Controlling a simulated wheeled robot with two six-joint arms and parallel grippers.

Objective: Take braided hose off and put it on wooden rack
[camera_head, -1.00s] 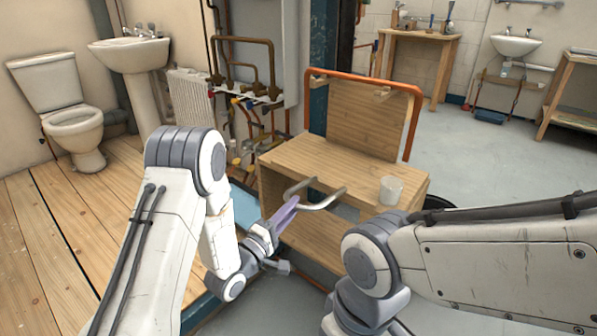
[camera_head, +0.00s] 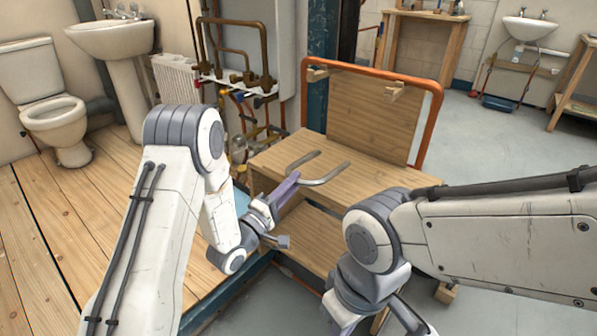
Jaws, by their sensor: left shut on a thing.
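The braided hose (camera_head: 324,179) is a grey, U-bent length in front of the wooden rack's panel, over the bench top. My left gripper (camera_head: 291,181) is shut on the hose near its left bend, and the two ends point away to the upper right. The wooden rack (camera_head: 370,115) is an upright panel in an orange tube frame with two wooden pegs, standing on a wooden bench. A gap separates the hose from the pegs. My right arm covers the bench's right side, and its gripper at the bottom edge is too cut off to read.
The wooden bench (camera_head: 262,158) has an open lower shelf. Copper pipes and valves (camera_head: 236,78) are on the wall behind left. A toilet (camera_head: 50,115) and a sink (camera_head: 110,38) stand at left. Grey floor is open at right.

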